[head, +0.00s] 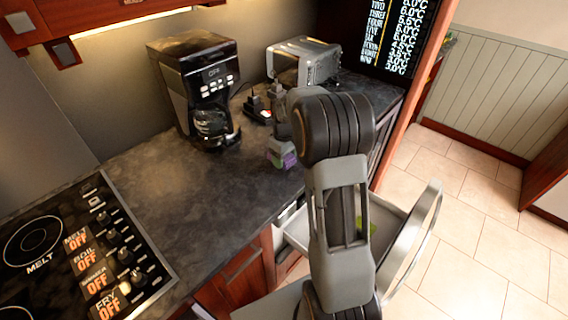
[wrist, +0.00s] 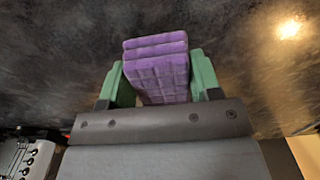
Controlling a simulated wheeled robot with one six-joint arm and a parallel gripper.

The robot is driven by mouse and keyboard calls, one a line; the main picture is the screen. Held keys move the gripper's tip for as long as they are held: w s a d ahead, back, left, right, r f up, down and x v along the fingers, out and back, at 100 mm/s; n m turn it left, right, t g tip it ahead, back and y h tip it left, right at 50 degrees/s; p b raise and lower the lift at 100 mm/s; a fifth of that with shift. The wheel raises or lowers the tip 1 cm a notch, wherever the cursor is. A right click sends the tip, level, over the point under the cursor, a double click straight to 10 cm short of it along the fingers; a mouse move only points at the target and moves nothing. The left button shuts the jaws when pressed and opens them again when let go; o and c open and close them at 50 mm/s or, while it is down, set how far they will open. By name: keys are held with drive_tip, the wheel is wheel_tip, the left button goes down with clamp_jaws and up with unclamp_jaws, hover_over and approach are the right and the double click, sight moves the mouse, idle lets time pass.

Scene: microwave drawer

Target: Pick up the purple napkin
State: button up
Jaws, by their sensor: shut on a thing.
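The purple napkin (wrist: 157,68) is a folded, layered cloth with a grid pattern, between the two green fingers of my gripper (wrist: 160,80) in the wrist view. My gripper is shut on it. In the head view my gripper (head: 281,157) is low over the dark countertop, and only a small purple part of the napkin (head: 289,160) shows beside it. My arm hides the rest. I cannot tell whether the napkin touches the counter.
A coffee maker (head: 205,90) stands left of my gripper and a toaster (head: 303,62) behind it. A small dark and red object (head: 257,108) sits between them. The cooktop (head: 75,255) is at the left. An open drawer (head: 398,205) juts out below the counter, partly behind my arm.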

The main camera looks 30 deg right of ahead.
drive_tip(key=s+d+r+b, duration=0.2)
drive_tip(key=s+d+r, duration=0.1)
drive_tip(key=s+r, duration=0.6)
drive_tip(key=s, duration=0.4)
drive_tip(key=shift+s+d+r+b, duration=0.25)
drive_tip(key=shift+s+r+b, duration=0.05)
drive_tip(key=shift+r, duration=0.05)
